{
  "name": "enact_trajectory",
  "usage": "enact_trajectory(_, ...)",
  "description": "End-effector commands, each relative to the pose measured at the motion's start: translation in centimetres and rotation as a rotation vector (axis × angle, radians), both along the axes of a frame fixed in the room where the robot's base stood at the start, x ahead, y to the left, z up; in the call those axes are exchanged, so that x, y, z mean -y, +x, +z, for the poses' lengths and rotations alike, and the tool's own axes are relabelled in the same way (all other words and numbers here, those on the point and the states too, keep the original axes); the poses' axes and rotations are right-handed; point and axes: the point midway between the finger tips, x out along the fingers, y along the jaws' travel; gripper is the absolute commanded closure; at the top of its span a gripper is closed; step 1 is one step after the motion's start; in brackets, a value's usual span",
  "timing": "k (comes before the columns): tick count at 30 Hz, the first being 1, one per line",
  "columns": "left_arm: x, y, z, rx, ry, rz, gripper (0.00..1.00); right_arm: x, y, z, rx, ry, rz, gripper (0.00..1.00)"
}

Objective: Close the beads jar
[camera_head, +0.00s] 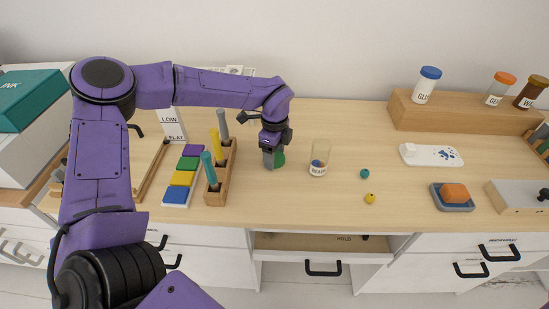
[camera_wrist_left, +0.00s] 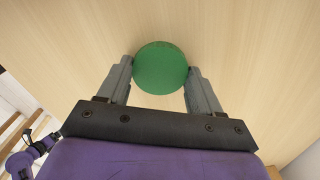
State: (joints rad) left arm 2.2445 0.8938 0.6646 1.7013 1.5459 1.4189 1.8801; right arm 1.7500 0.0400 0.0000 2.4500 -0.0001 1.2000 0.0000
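The beads jar (camera_head: 319,158) is a clear open-topped jar with a white label and a blue bead inside, upright on the desk. A round green lid (camera_head: 280,158) is left of it; it shows as a full green disc in the left wrist view (camera_wrist_left: 160,68). My left gripper (camera_head: 268,160) points down at the lid, its fingers apart on either side of the disc in the left wrist view (camera_wrist_left: 160,70). The fingertips look very near the lid's edge; whether they press on it I cannot tell. My right gripper is not in view.
A teal bead (camera_head: 365,174) and a yellow bead (camera_head: 369,198) lie right of the jar. A wooden peg rack (camera_head: 222,180) and colored blocks (camera_head: 180,178) stand left. A wooden riser (camera_head: 460,116) with bottles is at the back right. A drawer (camera_head: 320,246) is partly open at the front.

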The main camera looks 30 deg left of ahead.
Motion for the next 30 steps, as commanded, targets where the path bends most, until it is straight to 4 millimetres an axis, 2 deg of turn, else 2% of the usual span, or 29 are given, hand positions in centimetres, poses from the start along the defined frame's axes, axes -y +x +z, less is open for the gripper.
enact_trajectory(11, 0.0, 0.0, 0.3, 0.001, 0.0, 0.0, 0.64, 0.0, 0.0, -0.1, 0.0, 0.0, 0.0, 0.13)
enact_trajectory(14, 0.0, 0.1, 1.2, 0.003, 0.0, 0.001, 0.64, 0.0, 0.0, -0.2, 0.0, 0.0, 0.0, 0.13)
enact_trajectory(18, 0.1, -0.2, 3.5, 0.004, -0.001, 0.0, 0.64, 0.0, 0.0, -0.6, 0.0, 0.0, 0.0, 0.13)
enact_trajectory(25, 1.4, -5.0, 9.4, 0.008, -0.003, -0.003, 0.64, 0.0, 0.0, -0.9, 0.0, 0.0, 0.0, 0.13)
enact_trajectory(30, 2.6, -9.5, 11.1, 0.004, -0.002, -0.003, 0.64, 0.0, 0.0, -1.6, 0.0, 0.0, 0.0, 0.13)
